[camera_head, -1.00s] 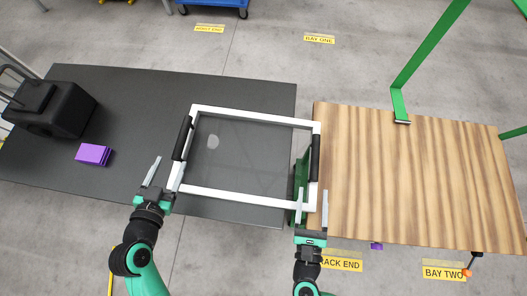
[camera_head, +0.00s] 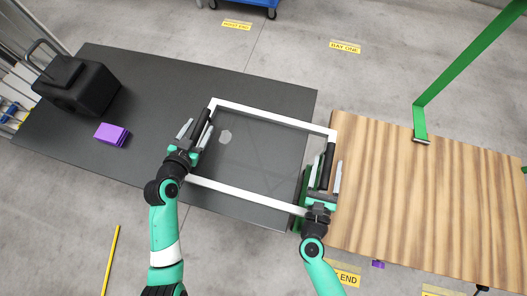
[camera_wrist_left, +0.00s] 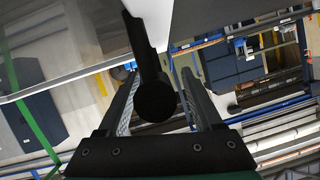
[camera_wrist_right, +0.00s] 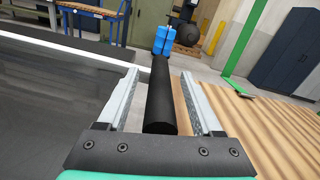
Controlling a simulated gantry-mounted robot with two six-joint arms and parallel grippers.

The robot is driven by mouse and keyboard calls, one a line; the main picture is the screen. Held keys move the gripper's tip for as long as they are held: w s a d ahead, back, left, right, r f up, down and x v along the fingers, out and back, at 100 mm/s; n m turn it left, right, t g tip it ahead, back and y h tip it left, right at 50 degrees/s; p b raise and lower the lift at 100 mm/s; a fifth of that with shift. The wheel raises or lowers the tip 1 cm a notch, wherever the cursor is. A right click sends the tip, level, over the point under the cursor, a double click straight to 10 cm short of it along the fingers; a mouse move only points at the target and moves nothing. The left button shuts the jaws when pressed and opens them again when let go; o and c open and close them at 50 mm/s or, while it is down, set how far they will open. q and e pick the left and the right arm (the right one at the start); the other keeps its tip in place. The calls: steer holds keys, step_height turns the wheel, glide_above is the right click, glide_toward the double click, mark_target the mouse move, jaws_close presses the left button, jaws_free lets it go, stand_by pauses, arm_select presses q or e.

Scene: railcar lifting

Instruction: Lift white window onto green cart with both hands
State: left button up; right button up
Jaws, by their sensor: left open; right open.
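The white window (camera_head: 262,114) is a white frame with a clear pane and a black handle on its left and right sides. It lies over the dark table, its right side reaching the gap by the wooden deck. My left gripper (camera_head: 197,134) is open, its fingers on either side of the left handle (camera_wrist_left: 154,98). My right gripper (camera_head: 327,178) is open, its fingers on either side of the right handle (camera_wrist_right: 161,100). The green cart has a wooden deck (camera_head: 430,190) and a green upright frame (camera_head: 465,62). Part of the cart's near side is hidden.
The dark table (camera_head: 130,75) holds a black case (camera_head: 77,88) at the left and a purple block (camera_head: 111,134). The wooden deck is bare. A blue trolley (camera_head: 245,4) stands on the floor at the back.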

arm_select(q)
jaws_close()
arm_select(e)
jaws_close()
stand_by(1.2)
